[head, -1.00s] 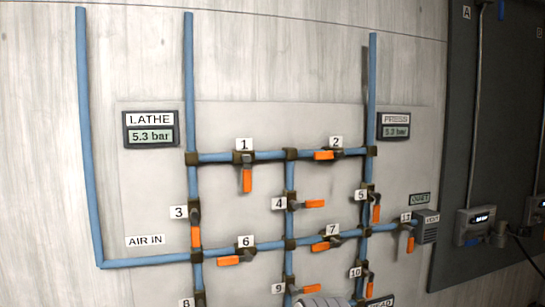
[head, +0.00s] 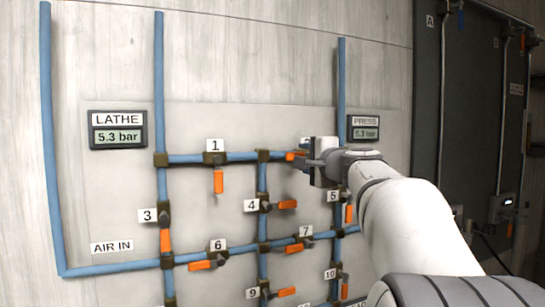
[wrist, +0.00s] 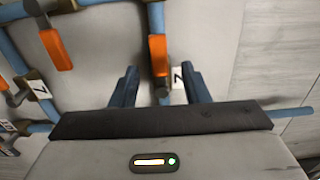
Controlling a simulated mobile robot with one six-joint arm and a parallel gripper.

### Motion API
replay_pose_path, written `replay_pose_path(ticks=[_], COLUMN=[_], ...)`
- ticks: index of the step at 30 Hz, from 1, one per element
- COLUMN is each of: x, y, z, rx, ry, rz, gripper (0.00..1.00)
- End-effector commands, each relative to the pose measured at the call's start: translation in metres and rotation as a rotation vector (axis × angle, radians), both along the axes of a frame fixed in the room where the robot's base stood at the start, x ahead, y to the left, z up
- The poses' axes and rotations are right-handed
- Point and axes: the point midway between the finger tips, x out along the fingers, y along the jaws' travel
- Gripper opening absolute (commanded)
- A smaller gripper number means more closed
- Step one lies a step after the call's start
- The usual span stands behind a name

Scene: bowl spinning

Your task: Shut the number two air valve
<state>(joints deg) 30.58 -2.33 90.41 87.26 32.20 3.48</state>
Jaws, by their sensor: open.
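Valve 2's orange handle (head: 292,156) lies along its horizontal blue pipe, pointing left, in the head view. My gripper (head: 312,163) is at the valve and hides its body and most of its label. In the wrist view, the orange handle (wrist: 158,55) points up along the pipe. The white label 2 (wrist: 178,77) is beside it. My gripper (wrist: 161,80) is open there, one finger left of the handle's line and the other right of the label. The handle extends beyond the fingertips. I cannot tell whether either finger touches it.
Valve 1 (head: 219,180) has its handle hanging down across its pipe. Valve 4's handle (head: 287,204) and valve 5's (head: 349,214) are close below. The LATHE display (head: 118,129) and PRESS display (head: 365,128) both read 5.3 bar. A vertical pipe (wrist: 290,113) crosses behind my gripper.

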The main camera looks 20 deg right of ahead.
Motion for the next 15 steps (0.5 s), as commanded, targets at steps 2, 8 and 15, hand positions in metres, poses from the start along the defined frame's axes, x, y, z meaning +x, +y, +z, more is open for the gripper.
replay_pose_path(ticks=[2,8,15], x=[0.015,0.044,0.056], y=[0.002,0.003,0.004], z=[0.001,0.001,0.0], rx=[0.0,-0.001,-0.002], ry=[0.003,0.002,0.002], rz=[0.004,0.004,0.004], gripper=[0.42,0.42,0.42])
